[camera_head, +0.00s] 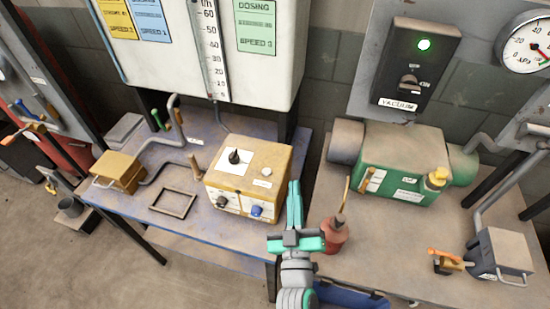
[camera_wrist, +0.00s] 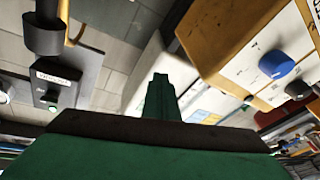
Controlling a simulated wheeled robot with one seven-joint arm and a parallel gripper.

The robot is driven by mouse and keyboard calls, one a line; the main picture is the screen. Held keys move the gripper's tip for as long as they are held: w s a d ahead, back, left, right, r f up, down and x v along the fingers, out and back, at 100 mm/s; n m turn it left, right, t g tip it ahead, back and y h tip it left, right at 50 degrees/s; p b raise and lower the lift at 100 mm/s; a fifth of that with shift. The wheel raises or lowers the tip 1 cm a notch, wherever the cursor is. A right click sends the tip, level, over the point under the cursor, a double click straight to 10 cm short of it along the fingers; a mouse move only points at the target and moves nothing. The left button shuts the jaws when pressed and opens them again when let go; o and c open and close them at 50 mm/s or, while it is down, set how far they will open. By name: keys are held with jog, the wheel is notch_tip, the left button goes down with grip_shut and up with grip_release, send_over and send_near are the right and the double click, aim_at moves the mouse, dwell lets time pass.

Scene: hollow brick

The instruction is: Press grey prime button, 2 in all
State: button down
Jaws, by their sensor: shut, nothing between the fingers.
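A yellow dosing box (camera_head: 238,180) stands on the blue bench. A small pale grey round button (camera_head: 266,171) with a label beside it is on its top face; I cannot read that label. A black pointed knob (camera_head: 235,156) is on the same face. The front has a blue knob (camera_head: 257,211) and a dark knob (camera_head: 221,202). My green gripper (camera_head: 294,192) is shut and empty, upright just right of the box and apart from it. The wrist view shows its closed fingers (camera_wrist: 160,85), with the box (camera_wrist: 228,35) and blue knob (camera_wrist: 276,64) at upper right. The pale button is hidden there.
A red bottle (camera_head: 334,236) stands close right of my gripper. A green pump (camera_head: 400,160) and a grey box (camera_head: 497,255) sit on the right bench. A white tank (camera_head: 275,50) hangs behind the dosing box. An empty frame (camera_head: 173,202) lies left of the box.

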jog(key=s+a+f+m+g, duration=0.1)
jog(key=s+f, duration=0.3)
jog(key=s, duration=0.5)
jog(key=s+a+f+m+g, duration=0.2)
jog(key=s+f, duration=0.3)
jog(key=s, duration=0.5)
jog(key=s+a+f+m+g, duration=0.1)
jog(key=s+a+f, duration=0.2)
jog(key=s, duration=0.6)
jog(key=shift+s+f+g+y, duration=0.25)
jog(key=shift+f+g+y, duration=0.15)
jog(key=shift+f, duration=0.45)
